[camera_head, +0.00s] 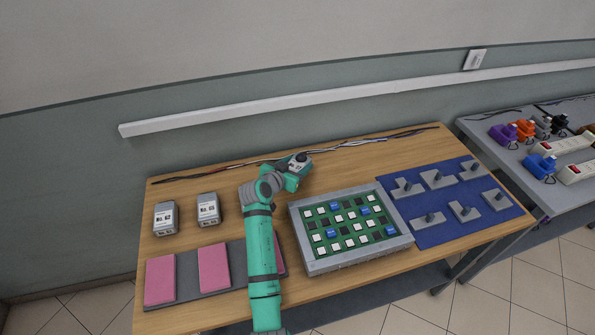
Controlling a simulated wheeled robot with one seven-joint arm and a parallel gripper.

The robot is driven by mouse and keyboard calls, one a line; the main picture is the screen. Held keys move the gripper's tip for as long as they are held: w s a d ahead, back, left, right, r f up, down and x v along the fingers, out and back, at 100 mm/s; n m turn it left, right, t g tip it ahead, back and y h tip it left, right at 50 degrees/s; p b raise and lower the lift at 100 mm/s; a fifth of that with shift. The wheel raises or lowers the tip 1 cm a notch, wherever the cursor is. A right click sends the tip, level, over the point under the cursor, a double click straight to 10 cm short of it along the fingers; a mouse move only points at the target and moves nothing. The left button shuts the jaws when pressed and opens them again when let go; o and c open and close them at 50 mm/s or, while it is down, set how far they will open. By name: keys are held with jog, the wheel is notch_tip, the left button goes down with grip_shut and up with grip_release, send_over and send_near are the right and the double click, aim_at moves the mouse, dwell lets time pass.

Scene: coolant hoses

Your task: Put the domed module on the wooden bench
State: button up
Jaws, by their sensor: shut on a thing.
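My teal arm reaches across the wooden bench (350,163), and my gripper (299,164) is over its back middle part. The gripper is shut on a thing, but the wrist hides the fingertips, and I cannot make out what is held. Two grey modules with white printed labels, a left one (165,218) and a right one (208,210), stand on the bench left of my arm. I cannot tell whether either has a domed top. I cannot pick out the domed module with certainty.
A dark tray (188,276) with pink pads lies front left, partly behind my arm. A grey-framed board (404,243) with white, black and blue keys is right of it, then a blue mat (450,228) with grey fixtures. Cables (222,167) run along the back edge.

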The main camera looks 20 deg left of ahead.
aim_at(298, 170)
jog(key=shift+w+f, duration=0.25)
jog(key=shift+w, duration=0.05)
jog(key=shift+f, duration=1.45)
jog(key=shift+f, duration=0.1)
jog(key=o, duration=1.4)
jog(key=shift+f, duration=0.1)
jog(key=shift+o, duration=0.2)
jog(key=shift+s+r, duration=0.1)
jog(key=shift+r, duration=0.1)
jog(key=v, duration=1.2)
